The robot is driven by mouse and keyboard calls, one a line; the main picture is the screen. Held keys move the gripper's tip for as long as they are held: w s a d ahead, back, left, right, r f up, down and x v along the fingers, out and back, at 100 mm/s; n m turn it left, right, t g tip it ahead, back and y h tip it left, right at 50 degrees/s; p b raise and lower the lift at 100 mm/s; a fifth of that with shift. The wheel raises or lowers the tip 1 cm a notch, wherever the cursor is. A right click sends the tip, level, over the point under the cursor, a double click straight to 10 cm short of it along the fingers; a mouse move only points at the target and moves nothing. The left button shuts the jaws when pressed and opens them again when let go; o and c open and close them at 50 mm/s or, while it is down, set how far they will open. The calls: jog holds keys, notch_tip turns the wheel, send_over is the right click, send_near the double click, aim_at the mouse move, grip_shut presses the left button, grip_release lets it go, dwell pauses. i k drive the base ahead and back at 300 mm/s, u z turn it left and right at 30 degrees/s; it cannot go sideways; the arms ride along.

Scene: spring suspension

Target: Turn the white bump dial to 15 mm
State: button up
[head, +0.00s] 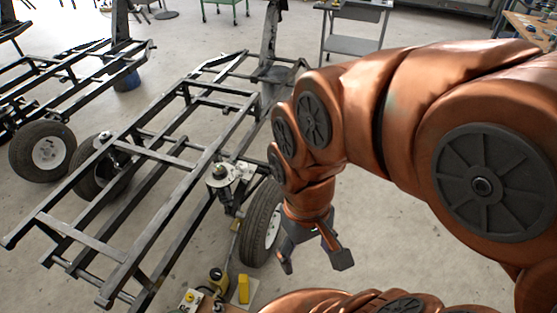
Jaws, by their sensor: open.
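I cannot make out a white bump dial or any scale marks for certain at this size. A small pale and dark round fitting (220,171) sits at the top of the suspension beside the near wheel. A small white box (187,299) with a yellow knob on it is at the bottom edge, partly cut off. My gripper (315,264) is open and empty, pointing down. It is to the right of the near wheel and to the lower right of the fitting, apart from both.
A black trailer frame (150,160) with a near wheel (262,225) fills the left and middle. A yellow block (243,289) and a yellow-black device (216,279) are at the bottom. A grey cart (352,43) stands behind. Concrete floor is clear right of the wheel.

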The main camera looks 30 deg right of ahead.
aim_at(243, 166)
jog(key=u, duration=0.3)
jog(key=k, duration=1.3)
jog(key=z, duration=0.2)
jog(key=i, duration=0.6)
jog(key=z, duration=1.05)
jog(key=i, duration=0.85)
jog(key=u, duration=0.4)
jog(key=i, duration=0.85)
jog(key=u, duration=1)
jog(key=i, duration=0.25)
jog(key=u, duration=0.2)
